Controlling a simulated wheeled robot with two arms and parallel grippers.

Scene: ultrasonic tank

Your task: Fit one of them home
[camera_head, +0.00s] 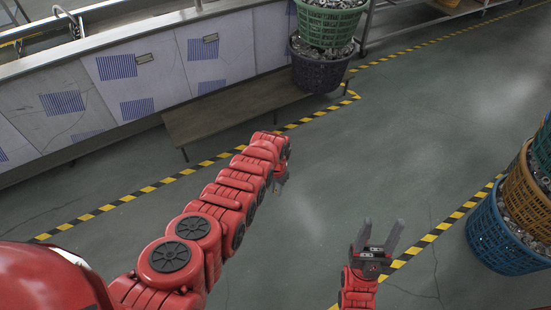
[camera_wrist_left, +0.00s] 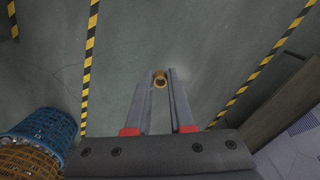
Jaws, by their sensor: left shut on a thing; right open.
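My left gripper (camera_head: 281,181) is mostly hidden behind its own red arm in the head view. The part is held over the grey floor, apart from other things. Its exact shape is too small to tell. My right gripper (camera_head: 381,226) is open and empty over the floor in the head view, with its fingers pointing away from me. No place that clearly fits the part is visible.
A low brown bench (camera_head: 235,108) stands before a white panelled counter (camera_head: 158,72) with a metal top. Green (camera_head: 328,27) and purple (camera_head: 318,74) baskets of metal parts are stacked at its end. A blue basket (camera_head: 492,238) stands at right. Open floor with striped tape lies between.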

